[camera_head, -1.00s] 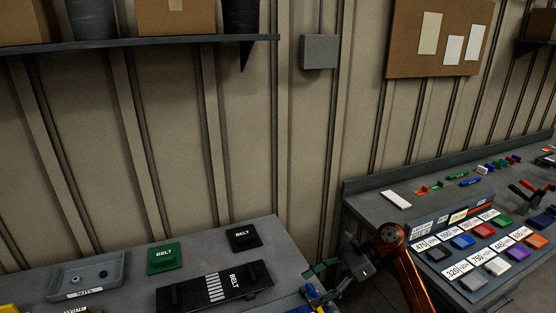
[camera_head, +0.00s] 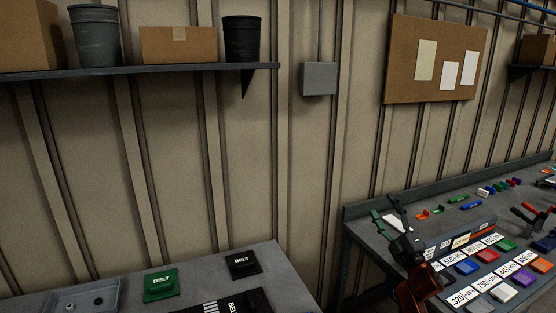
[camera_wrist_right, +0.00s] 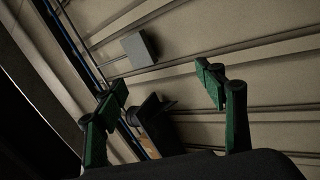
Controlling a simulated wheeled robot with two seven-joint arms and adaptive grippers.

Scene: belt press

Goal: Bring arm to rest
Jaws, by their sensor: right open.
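My right gripper (camera_head: 388,219) shows in the head view at the lower right, in front of the left end of the right bench (camera_head: 355,209). Its green fingers are spread and hold nothing. In the right wrist view the two fingers of the gripper (camera_wrist_right: 163,88) stand wide apart, with the wall and a grey wall box (camera_wrist_right: 139,48) beyond them. My orange arm link shows below the gripper in the head view. My left gripper is not in view.
The left bench holds a green BELT block (camera_head: 161,284), a black BELT block (camera_head: 243,264) and a grey tray (camera_head: 110,289). The right bench carries several coloured blocks and number labels. A shelf (camera_head: 150,70) with boxes and buckets hangs on the wall.

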